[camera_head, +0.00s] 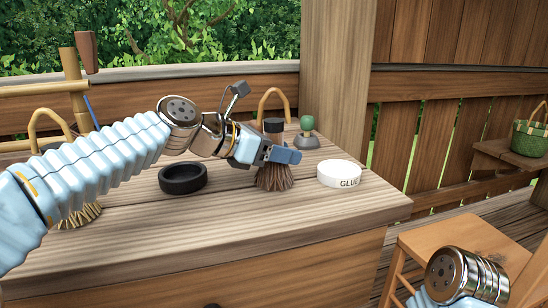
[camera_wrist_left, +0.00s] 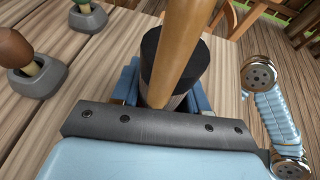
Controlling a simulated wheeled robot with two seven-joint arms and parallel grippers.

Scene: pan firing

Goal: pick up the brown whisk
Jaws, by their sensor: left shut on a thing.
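The brown whisk (camera_head: 275,180) stands upright at the tabletop, with brown bristles flared downward, a black collar and a bamboo loop handle. My left gripper (camera_head: 283,155) reaches across from the left and is shut on the whisk around its black collar. In the left wrist view the whisk's black collar (camera_wrist_left: 165,50) sits between my blue fingers, with the wooden handle crossing in front of it. I cannot tell whether the bristle tips touch the table. My right gripper is out of the picture; only part of my right arm shows at lower right.
On the wooden table (camera_head: 230,240) a black ring dish (camera_head: 183,179) lies left of the whisk and a white GLUE container (camera_head: 340,173) right of it. A green-knobbed stand (camera_head: 306,134) is behind. Another, yellowish whisk (camera_head: 85,215) is partly hidden behind my left arm. A wooden chair (camera_head: 460,240) stands right.

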